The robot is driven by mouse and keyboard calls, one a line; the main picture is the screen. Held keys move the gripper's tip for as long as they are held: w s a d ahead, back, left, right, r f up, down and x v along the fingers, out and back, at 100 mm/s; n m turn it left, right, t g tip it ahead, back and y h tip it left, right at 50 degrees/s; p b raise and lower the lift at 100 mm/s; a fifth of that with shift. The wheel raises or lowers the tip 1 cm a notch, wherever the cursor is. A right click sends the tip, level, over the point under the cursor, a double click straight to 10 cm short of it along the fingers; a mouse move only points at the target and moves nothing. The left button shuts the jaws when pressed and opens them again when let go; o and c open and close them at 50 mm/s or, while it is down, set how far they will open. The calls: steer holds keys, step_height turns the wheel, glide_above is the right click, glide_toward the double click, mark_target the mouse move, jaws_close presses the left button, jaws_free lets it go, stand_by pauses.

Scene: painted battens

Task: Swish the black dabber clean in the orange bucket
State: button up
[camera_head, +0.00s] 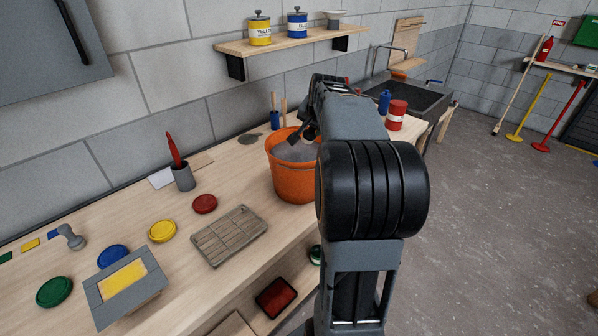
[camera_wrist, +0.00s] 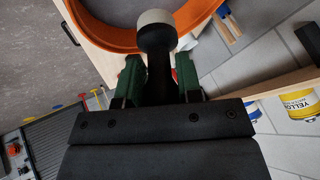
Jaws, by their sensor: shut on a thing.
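The orange bucket (camera_head: 290,180) stands on the bench, holding greyish liquid. Its rim also shows at the top of the wrist view (camera_wrist: 101,32). My gripper (camera_wrist: 160,76) is shut on the black dabber (camera_wrist: 158,60), with a green finger on each side of its dark handle. The dabber's round end looks pale grey to white and points toward the bucket. In the head view my gripper is at the bucket's rim, partly hidden by my arm. I cannot tell whether the dabber touches the liquid.
A slatted grey rack (camera_head: 229,237) lies in front of the bucket. Red (camera_head: 205,204), yellow (camera_head: 162,231), blue and green lids lie to the left. A grey cup (camera_head: 183,177) holds a red-handled tool. A shelf (camera_head: 290,43) with paint tins hangs above. A red can (camera_head: 396,115) stands by the sink.

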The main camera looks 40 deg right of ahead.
steer(key=shift+r, duration=0.15)
step_height(320, 180, up, 5)
steer(key=p, duration=0.4)
steer(key=shift+f, duration=0.2)
stand_by(0.5)
